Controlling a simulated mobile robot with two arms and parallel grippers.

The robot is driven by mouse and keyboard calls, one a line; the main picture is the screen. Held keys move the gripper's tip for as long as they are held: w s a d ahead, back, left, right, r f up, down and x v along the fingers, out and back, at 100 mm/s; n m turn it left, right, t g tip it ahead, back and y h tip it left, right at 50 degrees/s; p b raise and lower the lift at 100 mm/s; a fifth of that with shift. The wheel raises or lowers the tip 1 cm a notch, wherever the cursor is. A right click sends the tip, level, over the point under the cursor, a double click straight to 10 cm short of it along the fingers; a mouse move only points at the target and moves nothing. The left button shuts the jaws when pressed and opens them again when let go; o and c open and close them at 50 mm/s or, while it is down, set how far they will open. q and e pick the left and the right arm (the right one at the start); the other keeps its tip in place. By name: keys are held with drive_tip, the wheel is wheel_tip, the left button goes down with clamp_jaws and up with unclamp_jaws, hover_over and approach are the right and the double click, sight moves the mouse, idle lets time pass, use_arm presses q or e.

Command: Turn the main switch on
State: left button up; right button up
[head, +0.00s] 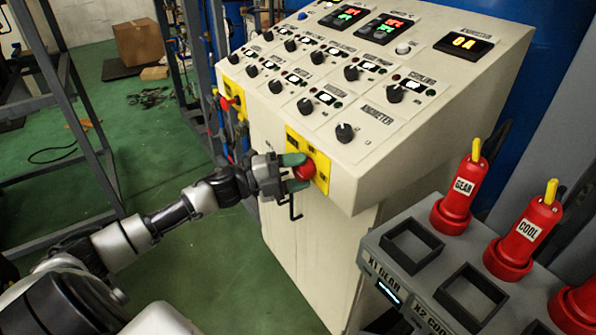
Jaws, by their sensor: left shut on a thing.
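A beige control panel (385,140) with a sloping top stands in the middle of the head view. On its front is a yellow plate (320,162) with a red knob (305,169). My left gripper (297,172) is shut on this red knob, with a green-tipped finger above and below it. The fingers hide part of the knob. A second red switch (229,103) on a yellow plate sits further left on the same front. I cannot read a label marking either one as the main switch. My right gripper is not in view.
A grey rack (420,285) with square sockets stands at the lower right, with red GEAR (456,200) and COOL (523,238) bottles behind the sockets. Metal frames stand at the left. A cardboard box (139,42) lies at the back. Green floor is open left of the panel.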

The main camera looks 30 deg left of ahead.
use_arm(q)
drive_tip(key=o, duration=0.9)
drive_tip(key=shift+s+a+f, duration=0.1)
drive_tip(key=shift+s+a, duration=0.1)
drive_tip(key=r+b+v, duration=0.1)
drive_tip(key=b+v, duration=0.1)
drive_tip(key=v, duration=0.8)
drive_tip(key=shift+f+b, duration=0.4)
drive_tip(key=shift+s+a, duration=0.1)
drive_tip(key=shift+s, duration=0.05)
